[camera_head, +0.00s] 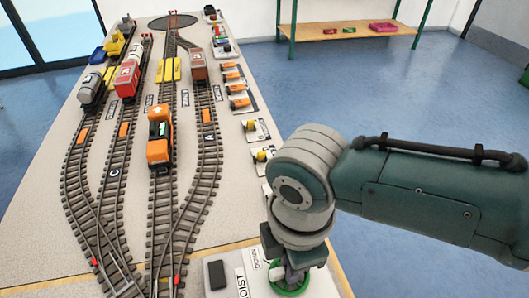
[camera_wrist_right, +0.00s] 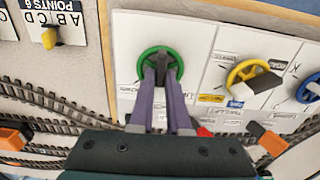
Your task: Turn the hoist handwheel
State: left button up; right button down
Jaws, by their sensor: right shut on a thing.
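The hoist handwheel is a green wheel (camera_head: 289,291) on a white panel at the near right of the table, beside lettering that reads as part of "HOIST". It also shows as a green ring (camera_wrist_right: 141,67) in the right wrist view. My right gripper (camera_head: 291,273) points down at the wheel, and its purple fingers (camera_wrist_right: 162,68) are close together at the wheel's middle. It is shut on the handwheel. The fingers and wrist hide part of the wheel. My left gripper is not in view.
A yellow wheel (camera_wrist_right: 247,76) and a blue wheel (camera_wrist_right: 306,87) sit right of the green one in the wrist view. Tracks with an orange locomotive (camera_head: 159,148) and several wagons cover the table. A dark block (camera_head: 217,275) lies left of the panel lettering.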

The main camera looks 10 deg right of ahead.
jog(key=c, duration=0.9)
grip_release()
notch_tip(320, 180, up, 10)
jog(key=p, duration=0.3)
